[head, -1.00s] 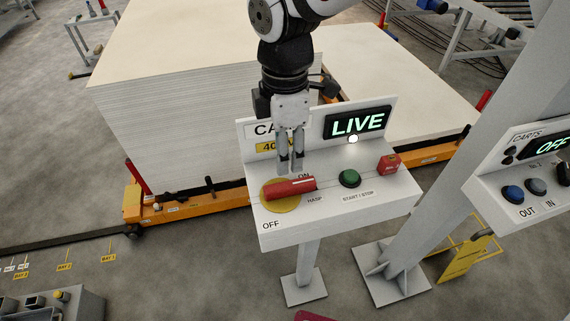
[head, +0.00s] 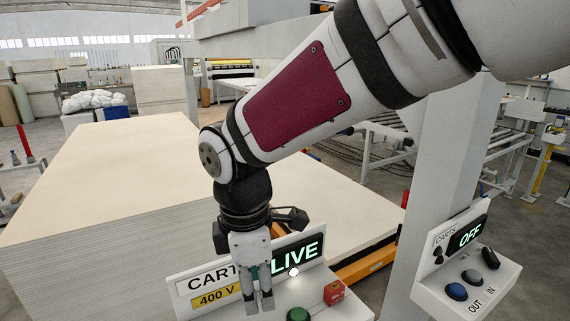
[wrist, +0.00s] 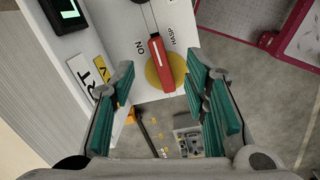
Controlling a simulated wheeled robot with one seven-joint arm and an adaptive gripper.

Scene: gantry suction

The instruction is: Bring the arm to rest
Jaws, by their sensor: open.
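My gripper (head: 258,300) hangs fingers down in front of the white control box (head: 340,312), whose sign reads CART and 400 V and whose display reads LIVE (head: 297,256). In the wrist view the green-padded fingers (wrist: 165,108) are apart, with nothing between them. Beyond them is the red rotary handle (wrist: 161,62) on its yellow disc (wrist: 176,70). The handle points toward the ON mark, though its exact angle is hard to judge. The gripper looks clear of it. In the head view the handle is out of frame below.
A green button (head: 298,314) and a red block (head: 334,292) sit on the box. A second box (head: 460,262) reading CARTS, OFF stands at the right beside a grey post (head: 437,170). Large stacks of pale board (head: 100,190) fill the left and middle.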

